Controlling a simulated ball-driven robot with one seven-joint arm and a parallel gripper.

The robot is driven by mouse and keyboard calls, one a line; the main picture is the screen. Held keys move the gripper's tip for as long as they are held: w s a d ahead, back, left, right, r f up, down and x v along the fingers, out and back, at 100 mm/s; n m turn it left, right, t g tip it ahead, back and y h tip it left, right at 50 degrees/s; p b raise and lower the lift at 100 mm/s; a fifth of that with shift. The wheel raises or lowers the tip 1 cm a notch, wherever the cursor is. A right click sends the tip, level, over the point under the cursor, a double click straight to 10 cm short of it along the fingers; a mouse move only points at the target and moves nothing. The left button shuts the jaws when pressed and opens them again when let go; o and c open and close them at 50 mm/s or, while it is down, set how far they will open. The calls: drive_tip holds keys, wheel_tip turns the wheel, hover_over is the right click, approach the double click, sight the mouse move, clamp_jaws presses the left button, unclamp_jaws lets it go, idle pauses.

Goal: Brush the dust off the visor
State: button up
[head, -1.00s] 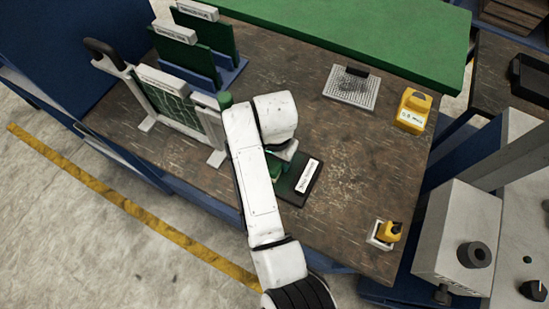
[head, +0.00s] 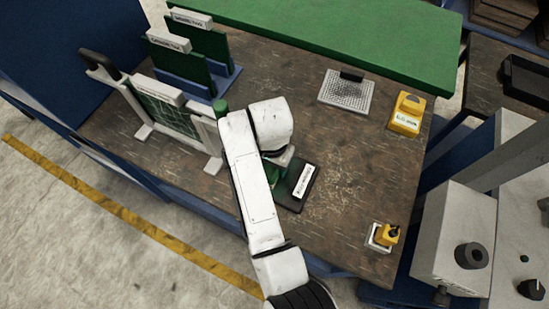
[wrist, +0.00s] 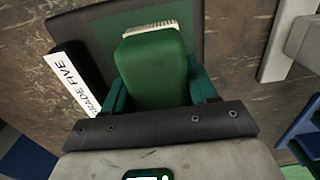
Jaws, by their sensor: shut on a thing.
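My gripper (wrist: 160,88) is shut on a green brush (wrist: 150,70) with pale bristles, one teal finger on each side of it. In the wrist view the brush is over a dark pad (wrist: 205,30) with a white "GRADE FIVE" label (wrist: 72,85). I cannot tell whether it touches the pad. In the head view my arm hides most of the gripper beside the dark pad (head: 296,204). A white-framed, green-gridded panel (head: 165,110) with a dark handle stands left of the arm. I cannot tell for sure whether it is the visor.
Dark green boards (head: 205,45) stand in a blue rack (head: 222,80) at the back. A perforated white plate (head: 346,95), a yellow box (head: 407,113) and a small yellow item in a white holder (head: 383,236) are to the right. The table middle right is clear.

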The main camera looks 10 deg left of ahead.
drive_tip(key=shift+s+a, duration=0.1)
drive_tip(key=shift+s, duration=0.1)
drive_tip(key=shift+s+a, duration=0.3)
drive_tip(key=shift+s, duration=0.6)
drive_tip(key=shift+w, duration=0.1)
drive_tip(key=shift+w+d+f, duration=0.1)
drive_tip(key=shift+w+d, duration=0.25)
drive_tip(key=shift+w, duration=0.5)
drive_tip(key=shift+w+b, duration=0.1)
drive_tip(key=shift+b, duration=0.2)
drive_tip(key=shift+w+d, duration=0.35)
drive_tip(key=shift+w, duration=0.5)
